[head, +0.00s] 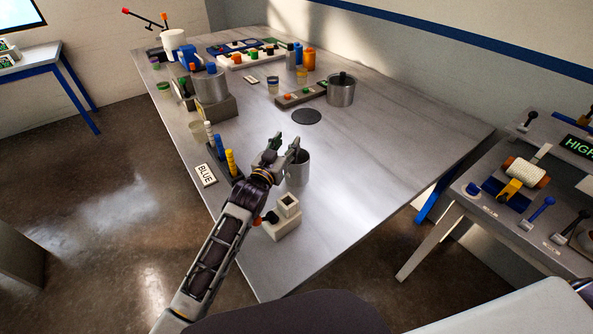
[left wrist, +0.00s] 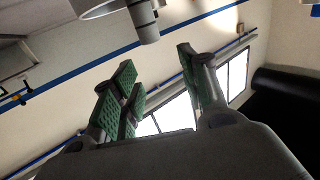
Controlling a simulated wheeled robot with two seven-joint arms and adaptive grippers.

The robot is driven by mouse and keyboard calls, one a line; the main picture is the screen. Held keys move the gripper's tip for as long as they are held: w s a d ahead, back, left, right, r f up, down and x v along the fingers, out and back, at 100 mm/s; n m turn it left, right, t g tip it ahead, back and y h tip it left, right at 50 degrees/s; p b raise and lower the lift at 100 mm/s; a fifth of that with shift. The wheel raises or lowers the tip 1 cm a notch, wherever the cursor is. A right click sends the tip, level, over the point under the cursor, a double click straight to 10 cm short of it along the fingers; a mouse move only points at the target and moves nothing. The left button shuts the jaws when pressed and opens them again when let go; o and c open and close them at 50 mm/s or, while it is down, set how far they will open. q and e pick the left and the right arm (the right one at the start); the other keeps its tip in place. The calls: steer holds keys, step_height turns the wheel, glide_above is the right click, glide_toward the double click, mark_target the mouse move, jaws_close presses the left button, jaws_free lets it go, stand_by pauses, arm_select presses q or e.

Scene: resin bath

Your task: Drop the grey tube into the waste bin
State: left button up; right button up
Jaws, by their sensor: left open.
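My left gripper (head: 284,142) is open above the table, beside and partly in front of a grey metal cylindrical container (head: 300,171), which may be the waste bin. Its fingers with green pads are spread in the left wrist view (left wrist: 160,82), with nothing between them. A short grey cylinder (left wrist: 146,24) shows at the top of that view, beyond the fingers, next to a larger pale round container (left wrist: 98,8). I cannot tell whether that cylinder is the grey tube. In the head view I cannot make out the grey tube. My right gripper is not in view.
A rack (head: 222,165) with blue and yellow tubes stands left of my gripper, by a BLUE sign (head: 205,174). A pale block with a square socket (head: 284,224) sits close to my forearm. A lidded pot (head: 341,90) stands farther back. The table's right side is clear.

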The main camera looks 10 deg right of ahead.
arm_select(q)
steer(key=v, duration=0.8)
steer(key=shift+r, duration=0.2)
stand_by(0.9)
step_height(320, 180, up, 9)
steer(key=p, duration=0.9)
